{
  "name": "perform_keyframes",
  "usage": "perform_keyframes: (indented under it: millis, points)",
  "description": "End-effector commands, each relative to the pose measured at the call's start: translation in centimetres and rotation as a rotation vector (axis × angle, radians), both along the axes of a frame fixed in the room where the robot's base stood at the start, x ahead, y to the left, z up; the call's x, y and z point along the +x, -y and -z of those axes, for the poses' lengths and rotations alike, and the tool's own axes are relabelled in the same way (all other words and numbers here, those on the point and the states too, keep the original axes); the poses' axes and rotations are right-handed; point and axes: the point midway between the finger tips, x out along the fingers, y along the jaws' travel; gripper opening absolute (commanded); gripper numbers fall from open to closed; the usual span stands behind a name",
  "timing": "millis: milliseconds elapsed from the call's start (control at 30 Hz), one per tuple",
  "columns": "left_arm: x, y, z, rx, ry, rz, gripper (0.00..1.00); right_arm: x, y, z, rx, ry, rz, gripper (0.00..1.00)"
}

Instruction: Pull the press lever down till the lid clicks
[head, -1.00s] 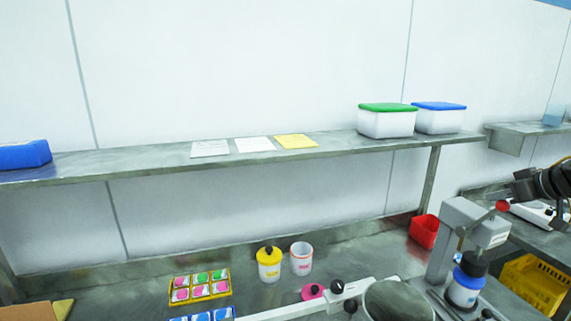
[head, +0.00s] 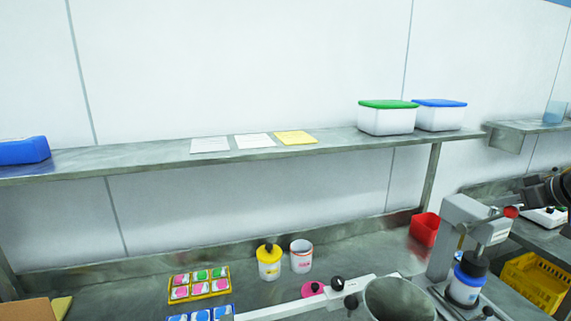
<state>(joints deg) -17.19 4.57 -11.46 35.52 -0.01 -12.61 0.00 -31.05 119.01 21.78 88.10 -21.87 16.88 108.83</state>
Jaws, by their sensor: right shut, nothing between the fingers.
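The grey press (head: 462,222) stands at the right of the bench. Its lever ends in a red knob (head: 511,212), which shows just right of the press head. My right gripper (head: 527,194) is dark, shut and empty, close above and right of the red knob. I cannot tell whether it touches the knob. The right arm is cut by the picture's edge. My left gripper is not in view.
A metal drum (head: 399,301) is at the bottom, left of the press. A red bin (head: 424,229) stands behind the press and a yellow crate (head: 534,282) to its right.

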Motion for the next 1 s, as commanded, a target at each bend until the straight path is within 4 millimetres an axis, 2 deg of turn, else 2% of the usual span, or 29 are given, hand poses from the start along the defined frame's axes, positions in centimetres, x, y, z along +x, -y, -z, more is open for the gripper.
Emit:
perform_keyframes:
  millis: [300, 767, 1000]
  points:
    - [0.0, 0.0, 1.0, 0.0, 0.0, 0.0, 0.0, -1.3, 0.4, 1.6, 0.0, 0.0, 0.001, 0.0]
    - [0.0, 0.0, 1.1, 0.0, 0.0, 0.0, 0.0, -1.6, 0.5, 1.9, 0.0, -0.001, 0.001, 0.0]
    - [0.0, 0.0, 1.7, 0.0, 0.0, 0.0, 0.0, -2.2, 0.7, 2.9, 0.002, -0.001, 0.0, 0.0]
